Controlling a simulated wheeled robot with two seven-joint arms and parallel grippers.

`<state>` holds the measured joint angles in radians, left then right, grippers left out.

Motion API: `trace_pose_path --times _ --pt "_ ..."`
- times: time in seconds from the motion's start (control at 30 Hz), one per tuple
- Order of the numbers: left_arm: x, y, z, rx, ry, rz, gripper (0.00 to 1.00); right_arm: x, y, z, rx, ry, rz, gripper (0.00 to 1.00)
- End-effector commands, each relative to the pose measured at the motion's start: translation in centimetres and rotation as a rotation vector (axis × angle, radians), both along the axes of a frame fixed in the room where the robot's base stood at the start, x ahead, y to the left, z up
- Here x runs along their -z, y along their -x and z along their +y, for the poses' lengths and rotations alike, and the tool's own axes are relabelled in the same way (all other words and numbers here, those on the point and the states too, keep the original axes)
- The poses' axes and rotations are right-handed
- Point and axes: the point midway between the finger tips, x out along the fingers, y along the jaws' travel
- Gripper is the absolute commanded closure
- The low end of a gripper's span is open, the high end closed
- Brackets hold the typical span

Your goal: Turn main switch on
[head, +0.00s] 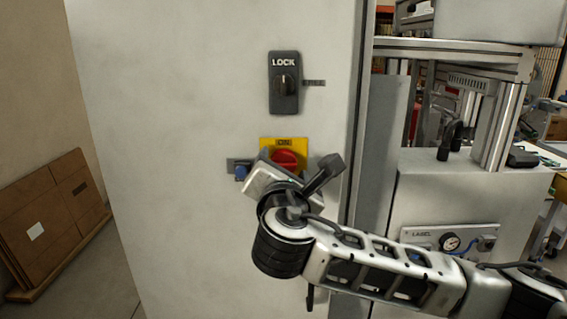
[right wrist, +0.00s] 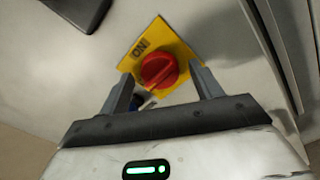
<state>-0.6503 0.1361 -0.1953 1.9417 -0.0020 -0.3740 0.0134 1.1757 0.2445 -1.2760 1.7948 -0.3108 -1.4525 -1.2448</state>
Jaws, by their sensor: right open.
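The main switch is a red rotary knob (head: 286,160) on a yellow plate (head: 299,144) marked ON, set on the grey cabinet front. In the right wrist view the red knob (right wrist: 159,70) sits on the yellow plate (right wrist: 184,52), between and just beyond the two fingers. My right gripper (right wrist: 161,88) is open, with one finger on each side of the knob and a gap to it. In the head view my right gripper (head: 272,166) is in front of the switch and hides its lower part; its fingertips are hard to make out. My left gripper is not in view.
A dark LOCK switch (head: 284,84) is above the main switch on the cabinet (head: 190,110). A small blue button (head: 240,172) is just left of it. A machine with a gauge panel (head: 450,241) stands right. Flattened cardboard (head: 50,215) leans on the left wall.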

Motion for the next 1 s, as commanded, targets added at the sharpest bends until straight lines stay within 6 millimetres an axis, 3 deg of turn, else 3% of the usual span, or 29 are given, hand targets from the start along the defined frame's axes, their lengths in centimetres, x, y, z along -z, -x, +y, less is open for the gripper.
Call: trace_pose_path --times 0.33,0.37,0.5,1.0 --pt "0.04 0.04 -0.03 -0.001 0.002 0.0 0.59 0.02 -0.43 0.04 -0.001 0.0 0.0 0.35" --pt "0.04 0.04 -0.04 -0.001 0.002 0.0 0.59 0.02 -0.42 0.05 -0.001 0.0 0.0 0.41" --pt "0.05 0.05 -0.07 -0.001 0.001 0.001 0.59 0.01 -0.41 0.04 -0.001 0.0 0.0 0.8" --pt "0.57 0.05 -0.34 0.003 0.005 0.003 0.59 0.21 -0.39 0.04 0.0 -0.104 0.002 0.8"
